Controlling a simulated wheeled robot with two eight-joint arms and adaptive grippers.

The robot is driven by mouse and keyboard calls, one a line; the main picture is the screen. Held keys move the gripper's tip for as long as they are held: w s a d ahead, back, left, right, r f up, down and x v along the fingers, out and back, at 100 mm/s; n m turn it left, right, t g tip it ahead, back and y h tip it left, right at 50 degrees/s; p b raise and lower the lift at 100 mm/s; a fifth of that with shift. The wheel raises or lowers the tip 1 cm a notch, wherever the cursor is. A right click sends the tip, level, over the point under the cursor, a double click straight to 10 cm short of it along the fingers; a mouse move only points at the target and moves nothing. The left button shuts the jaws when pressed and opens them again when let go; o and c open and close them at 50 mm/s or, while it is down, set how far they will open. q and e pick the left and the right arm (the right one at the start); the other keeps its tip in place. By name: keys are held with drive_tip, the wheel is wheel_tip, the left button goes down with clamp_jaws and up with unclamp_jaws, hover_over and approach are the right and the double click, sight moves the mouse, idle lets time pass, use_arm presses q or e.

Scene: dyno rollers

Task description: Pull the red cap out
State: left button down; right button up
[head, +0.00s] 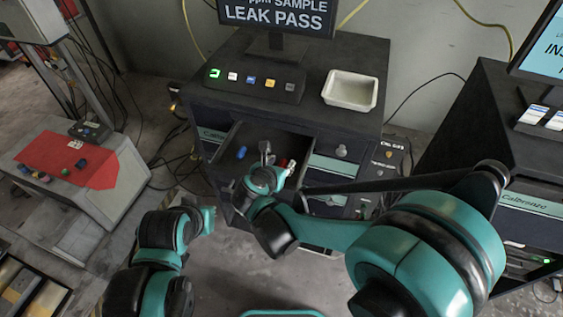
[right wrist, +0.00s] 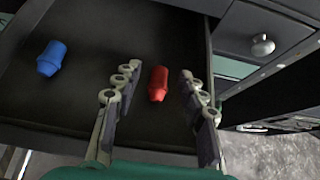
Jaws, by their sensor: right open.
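The red cap (right wrist: 158,83) lies on the floor of an open drawer (right wrist: 85,98) in the right wrist view. My right gripper (right wrist: 158,82) is open, with one finger on each side of the red cap and a gap to each.
A blue cap (right wrist: 51,58) lies in the drawer to the left. The cabinet carries a white tray (head: 350,90), a button panel (head: 255,83) and a monitor (head: 275,15). A closed drawer with a round knob (right wrist: 263,46) is at the right. A bench with red cloth (head: 70,160) stands at the left.

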drive_tip(key=v, duration=1.1)
drive_tip(key=w+d+r+n+t+y+b, duration=0.1)
drive_tip(key=w+d+r+n+t+y, duration=0.2)
drive_tip(key=r+n, duration=0.5)
drive_tip(key=w+d+r+n+t+y+b, duration=0.1)
drive_tip(key=w+r+n+t+y+b, duration=0.15)
drive_tip(key=w+r+n+t, duration=0.4)
drive_tip(key=s+d+f+n+g+h+b, duration=0.1)
drive_tip(key=s+d+f+n+g, duration=0.5)
drive_tip(key=f+n, duration=0.5)
drive_tip(key=s+d+f+n+g+h+b, duration=0.1)
drive_tip(key=s+d+f+n+g, duration=0.6)
drive_tip(key=s+d+f+n, duration=0.4)
drive_tip(key=s+n, duration=0.2)
drive_tip(key=n, duration=0.1)
drive_tip(key=shift+f, duration=0.3)
